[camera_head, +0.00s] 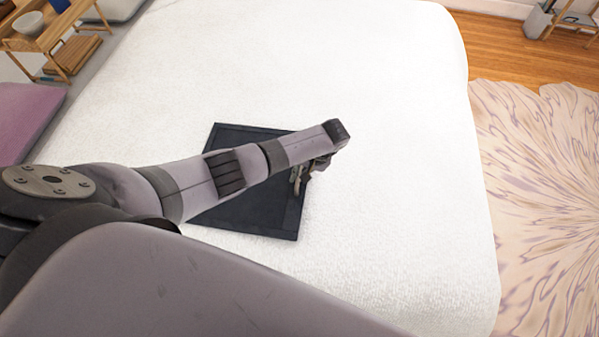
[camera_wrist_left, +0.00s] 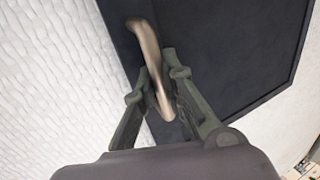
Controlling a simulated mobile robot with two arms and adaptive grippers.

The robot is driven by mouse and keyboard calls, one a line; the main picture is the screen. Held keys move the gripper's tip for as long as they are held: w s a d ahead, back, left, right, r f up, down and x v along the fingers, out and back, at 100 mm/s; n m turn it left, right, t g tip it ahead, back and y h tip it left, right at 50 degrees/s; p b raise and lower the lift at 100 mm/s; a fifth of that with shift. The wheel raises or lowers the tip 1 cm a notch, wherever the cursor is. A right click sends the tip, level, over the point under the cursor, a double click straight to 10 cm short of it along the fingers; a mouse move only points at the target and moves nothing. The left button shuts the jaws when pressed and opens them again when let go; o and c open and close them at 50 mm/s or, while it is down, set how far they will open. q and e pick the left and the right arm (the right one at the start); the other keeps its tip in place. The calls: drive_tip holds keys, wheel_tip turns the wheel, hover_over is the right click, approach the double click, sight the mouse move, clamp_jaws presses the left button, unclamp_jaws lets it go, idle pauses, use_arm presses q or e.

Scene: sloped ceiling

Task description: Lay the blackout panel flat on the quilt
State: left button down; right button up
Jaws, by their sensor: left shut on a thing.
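The blackout panel (camera_head: 258,210) is a dark, nearly black square board with a raised rim. In the head view it appears to lie flat on the white quilt (camera_head: 400,200), partly hidden under my left arm. The panel (camera_wrist_left: 235,50) also fills much of the left wrist view, with a bronze-coloured handle (camera_wrist_left: 148,55) near its edge. My left gripper (camera_head: 300,178) is at the panel's right edge. In the left wrist view its fingers (camera_wrist_left: 163,100) are shut around the handle. Whether the panel touches the quilt all over cannot be told. My right gripper is not in view.
A wooden stand (camera_head: 45,35) with a bowl is at the upper left, beside a purple cushion (camera_head: 25,115). A patterned rug (camera_head: 540,180) lies right of the bed on the wooden floor (camera_head: 510,50). The quilt is clear behind and right of the panel.

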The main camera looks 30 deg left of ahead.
use_arm(q)
drive_tip(key=shift+f, duration=0.35)
idle(0.4)
drive_tip(key=c, duration=1.6)
unclamp_jaws()
drive_tip(key=v, duration=1.2)
